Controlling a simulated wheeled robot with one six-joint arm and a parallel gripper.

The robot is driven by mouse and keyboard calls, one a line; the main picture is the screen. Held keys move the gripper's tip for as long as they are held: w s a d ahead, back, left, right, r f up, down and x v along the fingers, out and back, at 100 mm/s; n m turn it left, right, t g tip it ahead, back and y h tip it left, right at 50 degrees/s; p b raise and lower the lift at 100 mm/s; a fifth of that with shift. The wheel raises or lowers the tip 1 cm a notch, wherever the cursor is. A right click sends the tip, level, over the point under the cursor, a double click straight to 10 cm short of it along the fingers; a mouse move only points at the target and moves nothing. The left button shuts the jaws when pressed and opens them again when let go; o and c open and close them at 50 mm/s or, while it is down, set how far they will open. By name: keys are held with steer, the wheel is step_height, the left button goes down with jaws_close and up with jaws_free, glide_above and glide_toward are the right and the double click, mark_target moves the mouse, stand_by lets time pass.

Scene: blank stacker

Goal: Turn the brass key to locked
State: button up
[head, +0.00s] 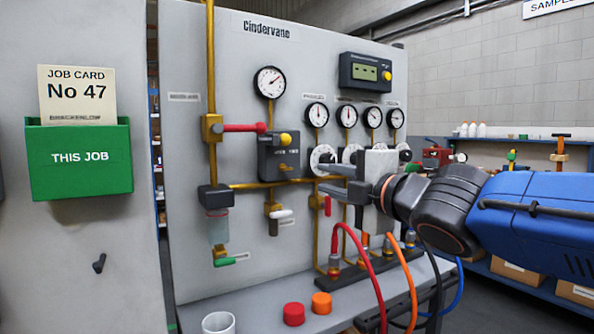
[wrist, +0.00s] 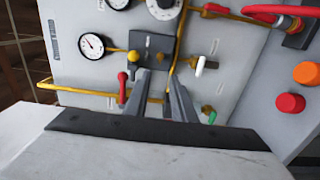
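The grey lock box (head: 278,157) is mounted on the panel and has a yellow knob (head: 285,138) at its upper right. A small brass-coloured piece (head: 286,168) low on its face looks like the brass key; its exact angle is too small to read. In the wrist view the dark box (wrist: 151,44) lies just beyond my fingertips, with the yellow knob (wrist: 133,56) at its left. My gripper (head: 324,179) stands to the right of the box in the head view, apart from it. Its two fingers (wrist: 160,76) are spread with nothing between them.
A red lever (head: 243,127) sits left of the box and a white-handled valve (head: 281,214) below it. Gauges (head: 317,114) and white dials (head: 322,157) line the panel. Red and orange hoses (head: 405,270) hang below my arm. Red and orange caps (head: 293,314) stand on the shelf.

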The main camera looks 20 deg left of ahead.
mark_target(289, 169)
steer(key=x, duration=1.6)
jaws_close()
